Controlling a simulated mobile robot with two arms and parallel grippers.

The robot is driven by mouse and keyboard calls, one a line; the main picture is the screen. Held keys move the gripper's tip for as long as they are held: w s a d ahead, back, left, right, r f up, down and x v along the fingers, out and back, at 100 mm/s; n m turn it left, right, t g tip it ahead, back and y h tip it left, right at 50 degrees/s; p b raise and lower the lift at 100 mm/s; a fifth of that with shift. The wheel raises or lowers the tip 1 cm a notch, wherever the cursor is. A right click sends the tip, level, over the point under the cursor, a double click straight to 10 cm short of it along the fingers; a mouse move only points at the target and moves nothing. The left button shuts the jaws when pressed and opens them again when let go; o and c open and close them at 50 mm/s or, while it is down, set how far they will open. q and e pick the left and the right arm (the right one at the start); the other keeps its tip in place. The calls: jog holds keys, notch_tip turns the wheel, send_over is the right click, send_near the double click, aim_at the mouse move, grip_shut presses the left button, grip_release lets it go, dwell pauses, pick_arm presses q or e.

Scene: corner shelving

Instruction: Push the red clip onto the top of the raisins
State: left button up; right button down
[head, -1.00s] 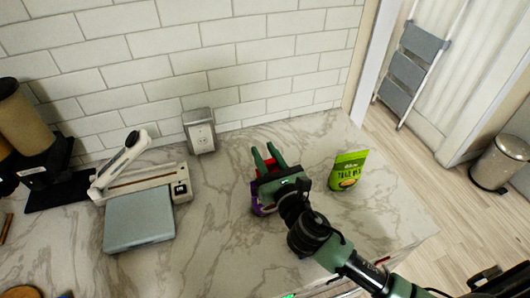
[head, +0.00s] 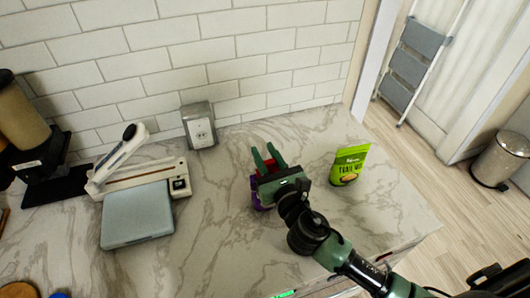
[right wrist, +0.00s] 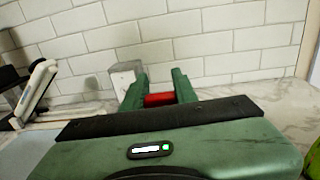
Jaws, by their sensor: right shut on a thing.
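My right gripper (head: 263,150) is over the marble counter with its green fingers pointing toward the tiled wall. It is shut on the red clip (head: 268,167), which shows between the fingers. In the right wrist view the red clip (right wrist: 160,99) also lies between the two fingers. A purple package (head: 255,193), likely the raisins, shows as a strip at the left side of my right gripper. The gripper hides most of it, so I cannot tell whether the clip touches its top. My left gripper is not in view.
A green trail mix bag (head: 349,165) stands to the right of my right gripper. A heat sealer (head: 140,175) and a grey flat-topped device (head: 137,215) are at left. The counter between the grey device and the gripper is clear.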

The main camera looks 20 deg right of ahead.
aim_at(271, 166)
jog(key=shift+f, duration=0.15)
jog(key=c, duration=1)
grip_release()
jog(key=s, duration=0.2)
jog(key=s+b, duration=0.1)
jog(key=s, duration=0.1)
jog(key=s+b, duration=0.1)
jog(key=s, duration=0.2)
jog(key=shift+d, duration=0.35)
jog(key=shift+s, duration=0.4)
